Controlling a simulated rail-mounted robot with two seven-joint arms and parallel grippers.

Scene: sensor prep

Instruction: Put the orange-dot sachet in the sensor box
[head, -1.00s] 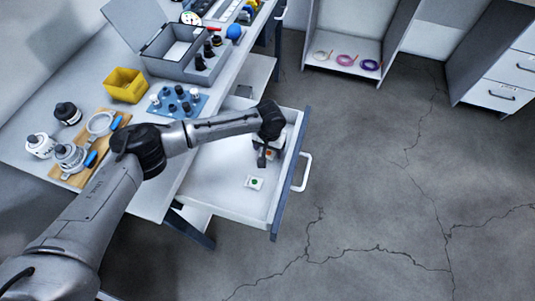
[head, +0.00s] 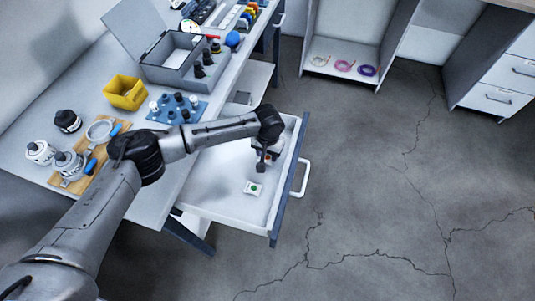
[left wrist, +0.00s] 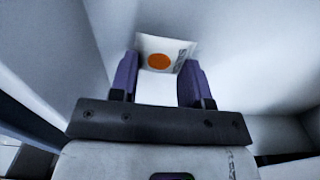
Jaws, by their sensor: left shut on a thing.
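The orange-dot sachet (left wrist: 150,45) is white with an orange disc and sits between the two fingertips of my left gripper (left wrist: 159,72) in the left wrist view. The gripper is shut on it. In the head view my left gripper (head: 262,163) is low inside the open drawer, partly hiding the sachet (head: 268,157). I cannot tell whether the sachet still touches the drawer floor. The sensor box (head: 162,74) is a grey case with its lid open, on the table at the upper left. My right gripper is not in view.
A green-dot sachet (head: 253,188) lies in the drawer (head: 225,200), near my left gripper. A yellow bin (head: 125,93), a blue mat (head: 160,117) with small parts and a wooden board (head: 72,186) with jars are on the table. My left arm passes over the table's front edge.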

